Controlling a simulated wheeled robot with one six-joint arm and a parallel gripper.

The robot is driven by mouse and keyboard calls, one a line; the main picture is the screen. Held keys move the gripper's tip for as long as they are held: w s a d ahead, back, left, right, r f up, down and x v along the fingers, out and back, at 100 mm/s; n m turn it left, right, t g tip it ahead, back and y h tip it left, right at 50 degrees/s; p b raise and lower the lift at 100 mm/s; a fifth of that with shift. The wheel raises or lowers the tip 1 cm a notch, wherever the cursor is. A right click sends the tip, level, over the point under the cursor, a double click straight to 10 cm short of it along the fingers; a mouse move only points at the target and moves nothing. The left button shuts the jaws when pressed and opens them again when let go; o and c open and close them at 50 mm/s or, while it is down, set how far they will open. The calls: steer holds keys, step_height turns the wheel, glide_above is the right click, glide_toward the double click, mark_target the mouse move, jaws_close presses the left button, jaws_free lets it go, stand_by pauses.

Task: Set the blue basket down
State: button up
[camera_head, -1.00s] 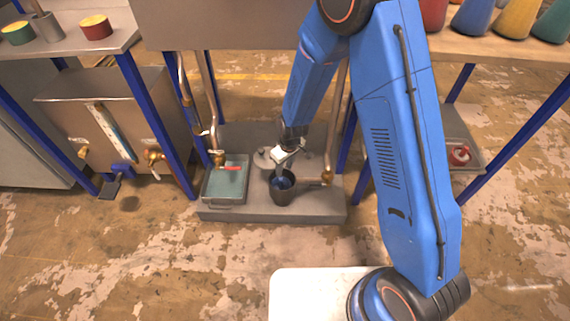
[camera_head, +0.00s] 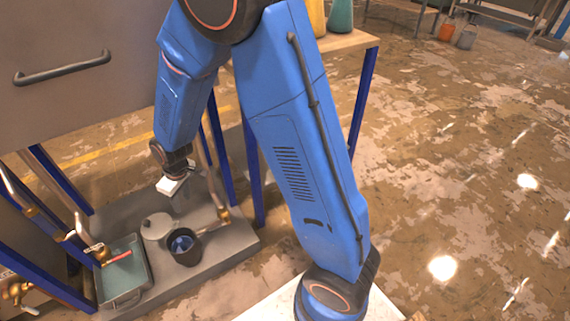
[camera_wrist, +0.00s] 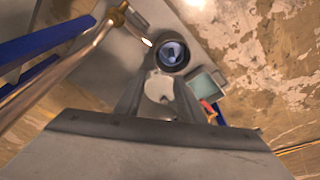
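A round dark pot (camera_head: 188,256) stands on the low grey platform, with something blue (camera_head: 181,243) inside it. This blue thing, which looks like the blue basket, also shows inside the pot in the wrist view (camera_wrist: 171,54). My gripper (camera_head: 173,187) is above the platform, behind and left of the pot in the head view. In the wrist view my gripper (camera_wrist: 160,75) has its two grey fingers spread, with nothing between them; the pot lies beyond their tips. The basket's lower part is hidden by the pot wall.
A green tray (camera_head: 124,285) with a red item (camera_head: 118,256) sits left of the pot. A pale round disc (camera_head: 157,226) lies behind it. A pipe with a brass fitting (camera_head: 223,213) stands close right. Blue table legs flank the platform; open floor lies to the right.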

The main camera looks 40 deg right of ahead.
steer(key=s+d+r+m, duration=0.2)
steer(key=s+d+r, duration=0.2)
steer(key=d+r, duration=0.6)
steer(key=s+d+r+m+t, duration=0.1)
steer(key=s+d+r, duration=0.3)
steer(key=s, duration=0.4)
steer(key=s+d+r+m+t+h, duration=0.1)
steer(key=s+d+r+m, duration=0.1)
steer(key=s+d+r, duration=0.2)
steer(key=s+d+r+m+t, duration=0.1)
steer(key=s+d+r+m, duration=0.1)
steer(key=s+d+r, duration=0.3)
steer(key=s+r, duration=0.4)
steer(key=s, duration=0.3)
steer(key=shift+s, duration=0.15)
